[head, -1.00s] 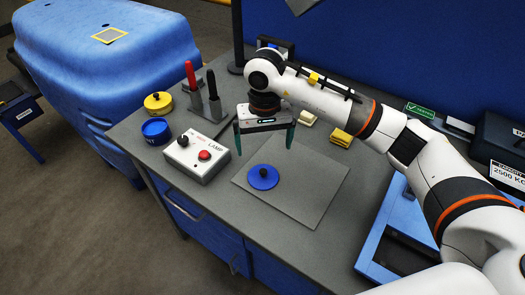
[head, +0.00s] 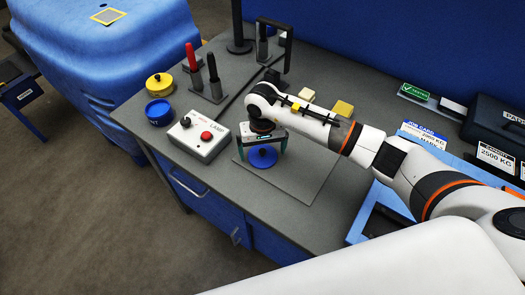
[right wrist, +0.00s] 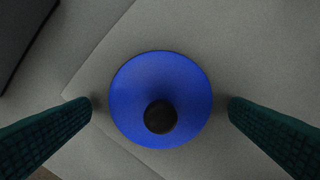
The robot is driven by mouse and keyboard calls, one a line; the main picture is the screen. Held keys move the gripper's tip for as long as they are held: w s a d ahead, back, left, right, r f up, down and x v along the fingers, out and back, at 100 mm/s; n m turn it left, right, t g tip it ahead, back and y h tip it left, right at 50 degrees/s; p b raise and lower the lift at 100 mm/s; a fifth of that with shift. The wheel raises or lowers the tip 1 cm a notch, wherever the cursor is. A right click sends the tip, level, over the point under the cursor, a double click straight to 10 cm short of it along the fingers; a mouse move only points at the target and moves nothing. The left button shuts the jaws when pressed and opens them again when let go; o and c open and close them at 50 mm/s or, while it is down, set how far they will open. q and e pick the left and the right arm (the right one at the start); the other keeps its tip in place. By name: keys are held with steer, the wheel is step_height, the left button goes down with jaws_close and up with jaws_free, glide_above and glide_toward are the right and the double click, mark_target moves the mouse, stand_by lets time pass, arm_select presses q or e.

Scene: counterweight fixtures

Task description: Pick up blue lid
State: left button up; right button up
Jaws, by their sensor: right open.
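The blue lid (head: 262,158) is a round disc with a black knob. It lies flat on a grey mat (head: 305,180) on the bench. In the right wrist view the lid (right wrist: 160,80) sits between the two dark green fingers of my right gripper (right wrist: 160,108), with a gap on each side. My right gripper (head: 262,160) is open and empty, just over the lid in the head view, and its fingers partly frame the lid. My left gripper is not in view.
A grey lamp box (head: 199,138) with a red button stands left of the mat. Red and black handles (head: 212,68) stand behind. A blue tray frame (head: 366,205) is at right.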

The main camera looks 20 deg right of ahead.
steer(key=shift+f, duration=0.3)
steer(key=c, duration=1)
